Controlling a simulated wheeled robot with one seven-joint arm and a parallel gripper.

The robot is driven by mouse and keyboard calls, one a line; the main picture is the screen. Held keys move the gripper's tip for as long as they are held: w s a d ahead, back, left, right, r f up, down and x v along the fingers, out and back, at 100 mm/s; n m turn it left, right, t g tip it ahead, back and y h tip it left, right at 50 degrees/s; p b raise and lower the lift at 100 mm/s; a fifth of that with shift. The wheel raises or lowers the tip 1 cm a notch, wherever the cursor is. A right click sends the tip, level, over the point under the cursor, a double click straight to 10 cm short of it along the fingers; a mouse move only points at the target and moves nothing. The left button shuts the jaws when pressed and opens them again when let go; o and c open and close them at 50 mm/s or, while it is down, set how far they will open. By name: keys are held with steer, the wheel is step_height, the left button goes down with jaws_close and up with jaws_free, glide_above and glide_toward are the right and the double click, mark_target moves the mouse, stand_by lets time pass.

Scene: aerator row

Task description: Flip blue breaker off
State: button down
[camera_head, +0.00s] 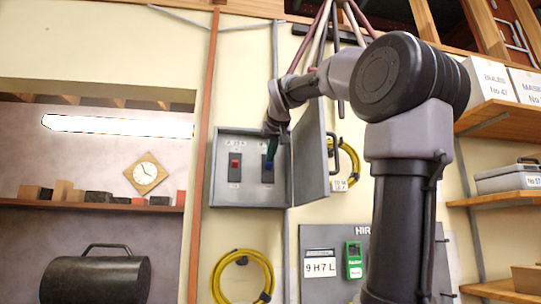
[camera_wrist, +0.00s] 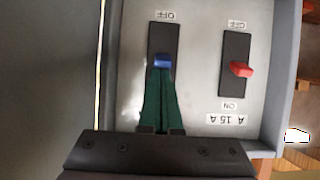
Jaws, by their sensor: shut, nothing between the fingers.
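The blue breaker switch (camera_head: 268,166) sits on a black plate in the right half of an open grey box. In the wrist view, which is upside down, the blue switch (camera_wrist: 163,61) lies below an OFF label (camera_wrist: 166,16). My gripper (camera_head: 270,157) reaches into the box from above. Its green fingers (camera_wrist: 161,73) are shut together with nothing between them. Their tips are right at the blue switch; I cannot tell if they touch it. The fingers hide the lower part of its plate in the wrist view.
A red breaker switch (camera_head: 235,163) is beside the blue one; it also shows in the wrist view (camera_wrist: 241,69). The box door (camera_head: 309,152) stands open on the right, close to my arm. Yellow hoses (camera_head: 243,277) hang below and right of the box (camera_head: 220,198).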

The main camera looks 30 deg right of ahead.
steer(key=shift+s+f, duration=0.2)
steer(key=shift+f, duration=0.1)
steer(key=shift+s+a+f, duration=0.15)
steer(key=shift+s+f, duration=0.2)
steer(key=shift+f, duration=0.2)
steer(key=shift+r, duration=0.15)
steer(key=shift+r, duration=0.7)
